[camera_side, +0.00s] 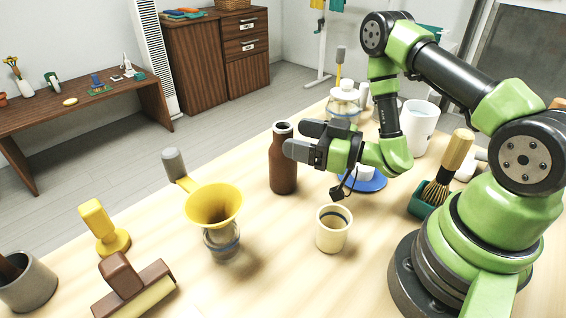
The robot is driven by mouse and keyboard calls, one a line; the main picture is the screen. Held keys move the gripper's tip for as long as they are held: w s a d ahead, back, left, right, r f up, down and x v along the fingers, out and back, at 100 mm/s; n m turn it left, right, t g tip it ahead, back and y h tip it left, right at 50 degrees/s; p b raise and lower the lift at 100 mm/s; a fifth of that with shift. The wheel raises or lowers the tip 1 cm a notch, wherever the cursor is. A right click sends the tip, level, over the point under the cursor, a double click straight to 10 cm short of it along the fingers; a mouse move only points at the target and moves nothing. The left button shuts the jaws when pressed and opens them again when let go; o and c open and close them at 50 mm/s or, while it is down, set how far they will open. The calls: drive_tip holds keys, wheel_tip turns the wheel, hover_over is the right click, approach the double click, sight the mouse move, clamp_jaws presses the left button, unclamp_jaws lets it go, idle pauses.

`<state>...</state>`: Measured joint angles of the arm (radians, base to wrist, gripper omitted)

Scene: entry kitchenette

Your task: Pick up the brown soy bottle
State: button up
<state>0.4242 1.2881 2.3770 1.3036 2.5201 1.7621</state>
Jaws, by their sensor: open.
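The brown soy bottle (283,165) stands upright on the light wooden table, near the middle of the view. It has a narrower neck and an open, dark mouth with a pale rim. My gripper (294,140) is open, its grey fingers pointing left at the height of the bottle's upper part. The fingers overlap the bottle's right edge in this view. I cannot tell whether they are around the bottle or in front of it. Nothing is seen held in the fingers.
A cream cup (332,236) stands in front, below my gripper. A yellow funnel (213,205) on a glass jar is to the left. A blue saucer (372,183), a glass teapot (343,103) and a white canister (419,128) stand behind and right. Bare table lies left of the bottle.

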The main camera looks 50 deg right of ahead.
sight(292, 136)
drive_tip(key=shift+x, duration=2.05)
drive_tip(key=shift+s, duration=0.1)
clamp_jaws()
